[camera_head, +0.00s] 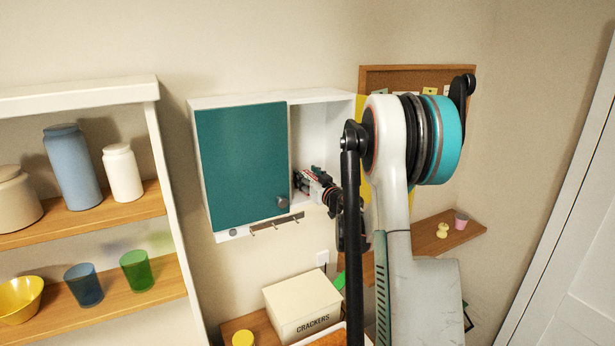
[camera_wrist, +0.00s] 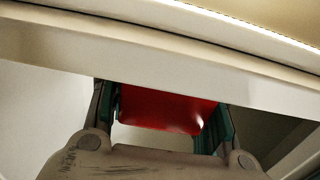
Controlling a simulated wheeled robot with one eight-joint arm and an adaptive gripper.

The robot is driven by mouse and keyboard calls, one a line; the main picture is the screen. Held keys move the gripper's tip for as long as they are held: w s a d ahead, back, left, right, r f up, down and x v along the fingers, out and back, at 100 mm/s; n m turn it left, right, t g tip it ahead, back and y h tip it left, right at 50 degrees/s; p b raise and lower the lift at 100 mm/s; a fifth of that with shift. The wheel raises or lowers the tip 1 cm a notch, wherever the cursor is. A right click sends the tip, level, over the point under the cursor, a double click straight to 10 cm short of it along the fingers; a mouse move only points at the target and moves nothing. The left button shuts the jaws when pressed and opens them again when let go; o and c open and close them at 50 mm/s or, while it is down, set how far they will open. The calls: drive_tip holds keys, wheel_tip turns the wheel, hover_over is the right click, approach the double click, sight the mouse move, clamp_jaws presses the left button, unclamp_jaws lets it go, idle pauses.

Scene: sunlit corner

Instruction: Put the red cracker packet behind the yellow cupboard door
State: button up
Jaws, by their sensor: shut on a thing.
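The red cracker packet (camera_wrist: 165,108) is between the two fingers of my gripper (camera_wrist: 163,118) in the wrist view. My gripper is shut on it. In the head view my gripper (camera_head: 308,181) is at the open right compartment of the white wall cupboard (camera_head: 322,97); the packet is hard to make out there. The yellow door (camera_head: 361,104) is swung open at the cupboard's right side, mostly hidden behind my arm. The teal door (camera_head: 242,165) on the left is shut. A pale cupboard edge (camera_wrist: 150,60) crosses the wrist view just above the packet.
A hook rail (camera_head: 276,224) hangs under the cupboard. Below stand a cream CRACKERS box (camera_head: 304,300) and a yellow item (camera_head: 242,338). A shelf unit (camera_head: 168,180) with jars and cups is at left. A small shelf (camera_head: 455,232) and corkboard (camera_head: 415,78) are at right.

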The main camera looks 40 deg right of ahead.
drive_tip(key=shift+s+a, duration=0.1)
drive_tip(key=shift+f, duration=0.1)
drive_tip(key=o, duration=1.1)
drive_tip(key=shift+o, duration=0.2)
drive_tip(key=b+v, duration=0.3)
drive_tip(key=v, duration=0.9)
